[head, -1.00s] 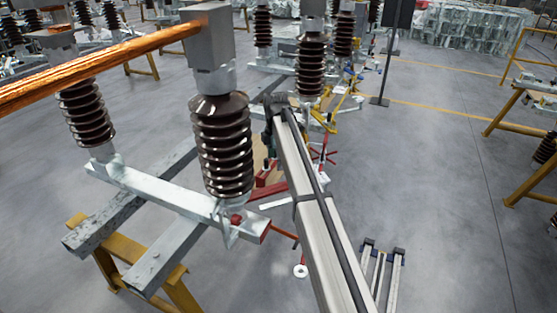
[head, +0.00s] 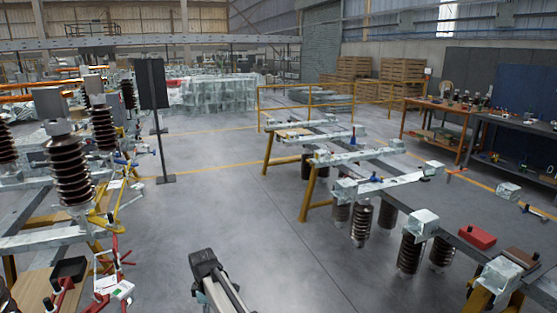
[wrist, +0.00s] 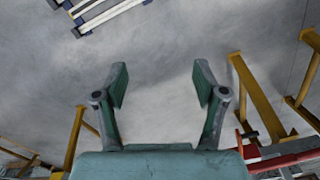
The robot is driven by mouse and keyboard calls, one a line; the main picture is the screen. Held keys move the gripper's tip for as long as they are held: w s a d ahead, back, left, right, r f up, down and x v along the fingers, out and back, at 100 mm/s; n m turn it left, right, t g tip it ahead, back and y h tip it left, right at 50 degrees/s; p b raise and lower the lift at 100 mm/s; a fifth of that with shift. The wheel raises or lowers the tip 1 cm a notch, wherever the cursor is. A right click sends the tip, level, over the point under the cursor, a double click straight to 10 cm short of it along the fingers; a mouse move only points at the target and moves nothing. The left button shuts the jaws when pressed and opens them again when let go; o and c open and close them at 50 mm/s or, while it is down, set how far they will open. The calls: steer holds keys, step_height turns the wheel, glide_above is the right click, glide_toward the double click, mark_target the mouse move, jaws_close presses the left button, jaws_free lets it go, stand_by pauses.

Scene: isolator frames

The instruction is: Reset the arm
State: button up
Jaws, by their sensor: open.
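My gripper (wrist: 160,82) shows in the wrist view with its two green-grey fingers spread apart. Nothing is between them, only grey floor beyond. In the head view, a dark joint of my arm (head: 206,264) stands at the bottom centre over open floor. My gripper's fingers cannot be made out in the head view.
Brown insulators (head: 68,170) on a steel frame stand at the left. A long frame with hanging insulators (head: 361,223) runs along the right, with a red box (head: 477,236) on it. A dark panel on a stand (head: 153,84) is at centre left. Floor between is clear.

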steer(key=s+d+f+m, duration=0.4)
steer(key=s+d+m, duration=0.2)
steer(key=d, duration=0.8)
steer(key=s+d+f+m, duration=0.3)
steer(key=s+d+m, duration=0.25)
steer(key=d, duration=0.75)
steer(key=s+d+f+m, duration=0.45)
steer(key=d+m, duration=0.25)
steer(key=d, duration=0.7)
steer(key=s+f+g, duration=0.2)
steer(key=s+f, duration=0.4)
steer(key=s, duration=0.4)
steer(key=s+f+g, duration=0.2)
steer(key=s+f, duration=0.4)
steer(key=s, duration=0.4)
steer(key=s+f+g, duration=0.2)
steer(key=s+f, duration=0.4)
steer(key=s, duration=0.4)
steer(key=shift+s+d+g, duration=0.2)
steer(key=shift+d+g, duration=0.05)
steer(key=shift+g, duration=0.15)
